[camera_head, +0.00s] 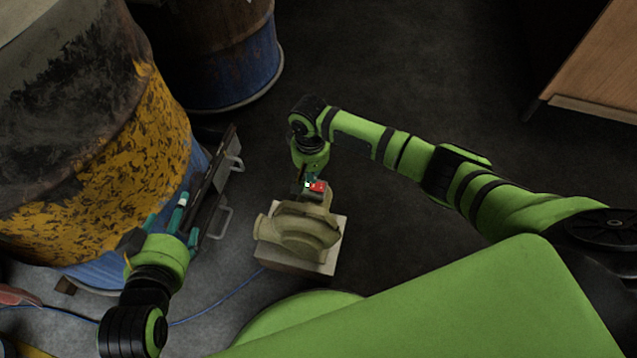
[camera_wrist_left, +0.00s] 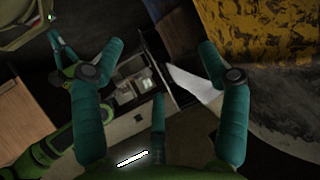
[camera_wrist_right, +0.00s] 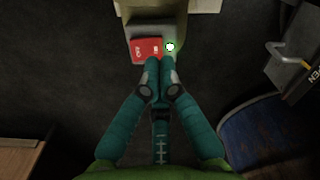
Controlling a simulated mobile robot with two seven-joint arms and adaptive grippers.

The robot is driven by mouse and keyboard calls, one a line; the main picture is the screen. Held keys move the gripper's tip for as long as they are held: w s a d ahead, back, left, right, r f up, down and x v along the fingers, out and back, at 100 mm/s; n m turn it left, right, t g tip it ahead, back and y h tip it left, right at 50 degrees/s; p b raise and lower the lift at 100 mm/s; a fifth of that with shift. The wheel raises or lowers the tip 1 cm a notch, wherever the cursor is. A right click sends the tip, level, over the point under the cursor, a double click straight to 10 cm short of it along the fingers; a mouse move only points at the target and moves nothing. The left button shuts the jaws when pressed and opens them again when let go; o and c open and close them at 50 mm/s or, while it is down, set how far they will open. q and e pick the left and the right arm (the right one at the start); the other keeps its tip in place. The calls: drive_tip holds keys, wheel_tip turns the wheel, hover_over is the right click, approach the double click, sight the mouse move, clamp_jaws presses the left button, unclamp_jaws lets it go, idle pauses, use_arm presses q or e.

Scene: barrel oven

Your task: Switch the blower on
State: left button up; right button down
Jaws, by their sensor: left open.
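The beige blower (camera_head: 297,232) sits on a pale block in the head view. Its switch box has a red button (camera_wrist_right: 146,48) and a bright green lit spot (camera_wrist_right: 169,46) beside it. My right gripper (camera_wrist_right: 160,66) is shut with its fingertips together, at the near edge of the switch box, just below the green spot in the right wrist view. I cannot tell whether the tips touch it. In the head view my right gripper (camera_head: 309,178) partly hides the box. My left gripper (camera_wrist_left: 160,48) is open and empty, its fingers spread, near the barrel oven's door.
The yellow and blue barrel oven (camera_head: 150,125) stands at the left, with a handled metal door (camera_head: 212,190) beside the left gripper. Another rusty blue barrel (camera_head: 235,75) stands behind. A wooden cabinet (camera_head: 600,65) is at the upper right. A blue cable (camera_head: 222,300) runs along the floor.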

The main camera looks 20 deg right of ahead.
sight(312, 185)
drive_tip(key=shift+r+p, duration=0.55)
drive_tip(key=shift+p, duration=0.1)
drive_tip(key=shift+r+p, duration=0.25)
drive_tip(key=shift+p, duration=0.05)
drive_tip(key=shift+r, duration=0.2)
use_arm(q)
drive_tip(key=s+a+f+n+g+y, duration=0.15)
drive_tip(key=s+a+f+g, duration=0.35)
drive_tip(key=s+f+g, duration=0.55)
use_arm(e)
drive_tip(key=shift+r+p, duration=0.15)
drive_tip(key=shift+p, duration=0.25)
drive_tip(key=shift+r+p, duration=0.5)
drive_tip(key=shift+p, duration=0.15)
drive_tip(key=shift+r+p, duration=0.5)
drive_tip(key=shift+p, duration=0.2)
use_arm(q)
drive_tip(key=shift+m+t+y, duration=0.25)
drive_tip(key=shift+t+y, duration=0.2)
drive_tip(key=shift+t, duration=0.2)
drive_tip(key=f, duration=0.5)
drive_tip(key=shift+s+f, duration=0.4)
use_arm(e)
drive_tip(key=shift+s, duration=0.1)
